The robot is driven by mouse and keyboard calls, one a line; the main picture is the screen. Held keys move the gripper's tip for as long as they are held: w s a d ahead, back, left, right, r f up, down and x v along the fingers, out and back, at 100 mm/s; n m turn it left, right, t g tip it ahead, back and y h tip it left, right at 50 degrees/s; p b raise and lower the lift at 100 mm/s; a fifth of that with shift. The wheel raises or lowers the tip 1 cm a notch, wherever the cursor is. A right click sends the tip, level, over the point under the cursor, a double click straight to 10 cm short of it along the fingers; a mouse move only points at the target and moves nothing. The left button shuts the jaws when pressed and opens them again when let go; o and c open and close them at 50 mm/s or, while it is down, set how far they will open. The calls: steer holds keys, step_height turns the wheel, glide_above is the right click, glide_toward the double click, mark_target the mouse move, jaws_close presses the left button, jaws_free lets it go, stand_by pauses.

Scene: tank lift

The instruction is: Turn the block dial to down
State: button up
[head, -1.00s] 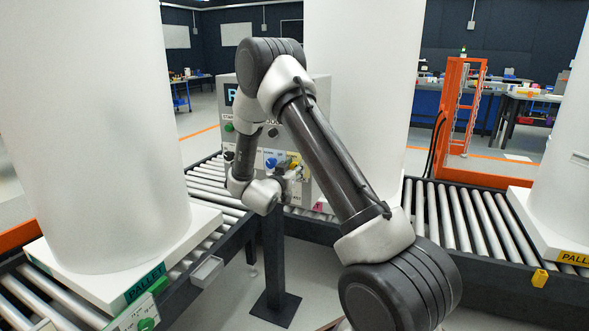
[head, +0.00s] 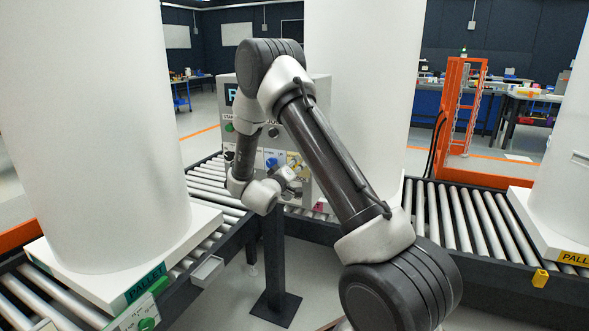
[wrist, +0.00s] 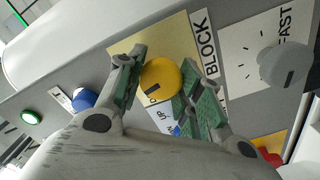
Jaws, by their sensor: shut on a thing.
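The block dial (wrist: 160,78) is a round yellow knob with a dark mark, on a yellow plate beside the word BLOCK in the wrist view. My gripper (wrist: 163,84) has its green-padded fingers on both sides of the knob and is shut on it. An "UP" label shows just below the knob; I cannot read a down label. In the head view my gripper (head: 292,176) is at the front of the grey control panel (head: 312,125). The dial itself is mostly hidden there by the gripper.
A blue knob (wrist: 84,98), a green button (wrist: 31,117), a grey FAST dial (wrist: 284,64) and a red knob (wrist: 268,157) are close around. Roller conveyors (head: 455,215) and large white tanks (head: 95,130) flank the panel. My forearm crosses the head view.

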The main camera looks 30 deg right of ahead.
steer(key=n, duration=0.5)
steer(key=shift+f+n, duration=0.1)
steer(key=shift+n, duration=0.2)
stand_by(0.4)
steer(key=o, duration=1)
steer(key=shift+o, duration=0.2)
steer(key=shift+a, duration=0.1)
steer(key=v, duration=1.2)
